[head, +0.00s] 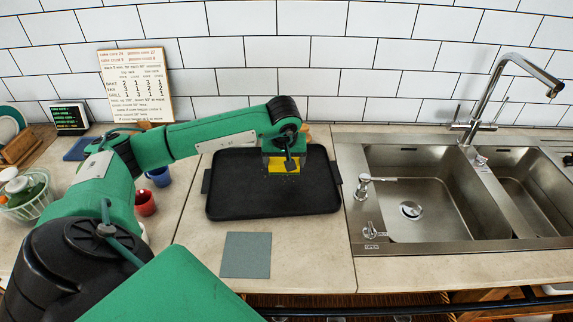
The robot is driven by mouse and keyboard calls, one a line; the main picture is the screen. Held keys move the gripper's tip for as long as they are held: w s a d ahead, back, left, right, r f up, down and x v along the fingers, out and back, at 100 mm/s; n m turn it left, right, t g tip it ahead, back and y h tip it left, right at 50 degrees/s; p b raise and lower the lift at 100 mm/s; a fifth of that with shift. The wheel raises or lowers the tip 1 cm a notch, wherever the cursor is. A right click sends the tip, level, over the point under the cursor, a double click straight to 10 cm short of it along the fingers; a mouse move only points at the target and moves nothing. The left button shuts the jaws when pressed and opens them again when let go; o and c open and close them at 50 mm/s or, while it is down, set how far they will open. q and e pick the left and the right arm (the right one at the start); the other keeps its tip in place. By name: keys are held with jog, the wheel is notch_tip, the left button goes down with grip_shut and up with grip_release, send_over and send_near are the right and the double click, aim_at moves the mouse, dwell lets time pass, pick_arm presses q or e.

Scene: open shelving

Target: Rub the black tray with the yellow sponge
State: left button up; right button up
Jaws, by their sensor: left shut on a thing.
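The black tray (262,195) lies flat on the counter in the middle of the head view, left of the sink. My left arm reaches in from the left, and my left gripper (284,166) points down over the back right part of the tray. It is shut on the yellow sponge (286,181), which shows low between the fingers at the tray's surface. I cannot tell whether the sponge touches the tray. My arm hides part of the tray's back edge. My right gripper is not in view.
A double steel sink (420,195) with a tall faucet (490,100) is at the right. A grey-green cloth (246,255) lies in front of the tray. A red mug (145,202) and blue mug (160,177) stand left of it. A sign board (137,85) leans on the tiled wall.

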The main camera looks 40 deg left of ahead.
aim_at(284, 160)
pick_arm(q)
jog(key=shift+a+r, duration=0.1)
jog(key=shift+r, duration=0.45)
jog(key=shift+r+p, duration=0.5)
jog(key=shift+r, duration=0.45)
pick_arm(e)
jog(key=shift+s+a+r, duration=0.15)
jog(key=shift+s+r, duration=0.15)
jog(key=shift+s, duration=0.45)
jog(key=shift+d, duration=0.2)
